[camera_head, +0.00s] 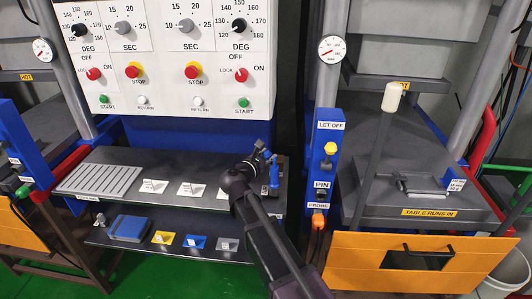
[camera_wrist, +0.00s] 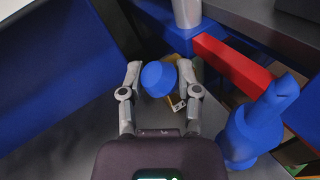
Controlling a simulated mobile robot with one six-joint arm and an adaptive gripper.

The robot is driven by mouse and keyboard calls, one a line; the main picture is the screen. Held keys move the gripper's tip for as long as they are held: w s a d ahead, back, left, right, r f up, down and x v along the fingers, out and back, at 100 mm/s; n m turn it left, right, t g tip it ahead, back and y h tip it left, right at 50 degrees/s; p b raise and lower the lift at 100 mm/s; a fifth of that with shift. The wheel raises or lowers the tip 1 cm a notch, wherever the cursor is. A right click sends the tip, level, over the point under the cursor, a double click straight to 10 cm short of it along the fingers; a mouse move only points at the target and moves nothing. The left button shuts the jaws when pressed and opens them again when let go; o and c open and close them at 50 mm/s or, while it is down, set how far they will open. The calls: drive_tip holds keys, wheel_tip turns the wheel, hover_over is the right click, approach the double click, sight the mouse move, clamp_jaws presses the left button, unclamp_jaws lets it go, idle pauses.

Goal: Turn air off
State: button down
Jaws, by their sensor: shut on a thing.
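My gripper (camera_head: 258,157) is at the right end of the dark shelf below the control panel. In the wrist view, my gripper (camera_wrist: 160,68) has its two grey fingers on either side of a round blue knob (camera_wrist: 158,79), shut on it. A small yellowish tag (camera_wrist: 178,103) shows just behind the knob, its writing too small to read. A blue fitting (camera_wrist: 262,122) stands right of the fingers; a blue fitting also shows in the head view (camera_head: 274,178). I cannot read which way the knob is turned.
A blue post (camera_head: 323,160) with a yellow knob and an orange plug stands right of the gripper. A red bar (camera_wrist: 230,65) lies close beyond the fingers in the wrist view. White cards (camera_head: 191,189) and a grooved plate (camera_head: 100,180) lie on the shelf.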

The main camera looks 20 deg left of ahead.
drive_tip(key=shift+w, duration=0.1)
drive_tip(key=shift+c, duration=1.5)
unclamp_jaws()
drive_tip(key=shift+d, duration=0.1)
